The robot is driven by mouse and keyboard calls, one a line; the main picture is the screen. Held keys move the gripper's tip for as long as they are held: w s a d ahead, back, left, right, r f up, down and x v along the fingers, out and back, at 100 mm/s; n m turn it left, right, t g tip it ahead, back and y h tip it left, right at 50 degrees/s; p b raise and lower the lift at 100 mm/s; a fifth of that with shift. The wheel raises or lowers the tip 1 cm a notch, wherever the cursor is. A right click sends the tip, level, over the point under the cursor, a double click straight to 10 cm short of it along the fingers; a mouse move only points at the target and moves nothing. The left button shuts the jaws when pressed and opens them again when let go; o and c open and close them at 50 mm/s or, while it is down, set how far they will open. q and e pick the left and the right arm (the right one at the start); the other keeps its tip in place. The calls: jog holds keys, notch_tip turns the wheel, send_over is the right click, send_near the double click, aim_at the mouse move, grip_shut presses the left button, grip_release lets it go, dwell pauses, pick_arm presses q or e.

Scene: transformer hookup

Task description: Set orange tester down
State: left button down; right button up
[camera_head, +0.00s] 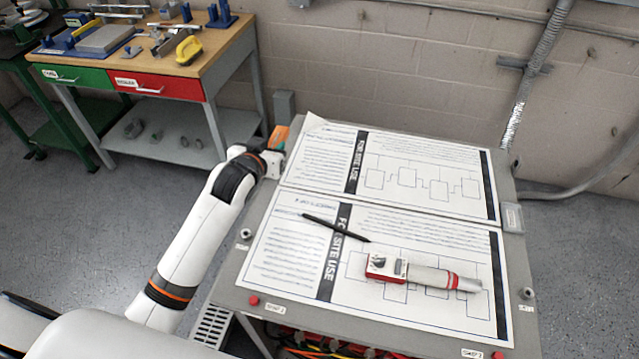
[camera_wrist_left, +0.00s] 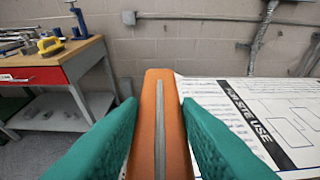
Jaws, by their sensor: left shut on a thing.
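The orange tester (camera_head: 280,135) shows as a small orange shape at the left far corner of the grey cabinet top in the head view. In the left wrist view the orange tester (camera_wrist_left: 147,110) stands long and narrow between the green finger pads, with a grey strip along its middle. My left gripper (camera_head: 272,157) is shut on it. Its lower end is hidden, and I cannot tell whether it touches the cabinet. My right gripper is not in view.
Printed sheets (camera_head: 395,215) cover most of the cabinet top. A black pen (camera_head: 335,227) and a red and white handheld device (camera_head: 425,273) lie on the near sheet. A workbench (camera_head: 215,58) with tools stands at the back left.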

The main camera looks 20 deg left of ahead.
pick_arm(q)
send_over(277, 186)
notch_tip(277, 186, down, 6)
jog(key=shift+w+a+r, duration=0.1)
jog(key=shift+a+r, duration=0.05)
jog(key=shift+r, duration=0.05)
jog(key=shift+f, duration=2.1)
jog(key=c, duration=1.1)
grip_release()
jog(key=shift+o, duration=0.2)
jog(key=v, duration=1.2)
jog(key=shift+f, duration=0.15)
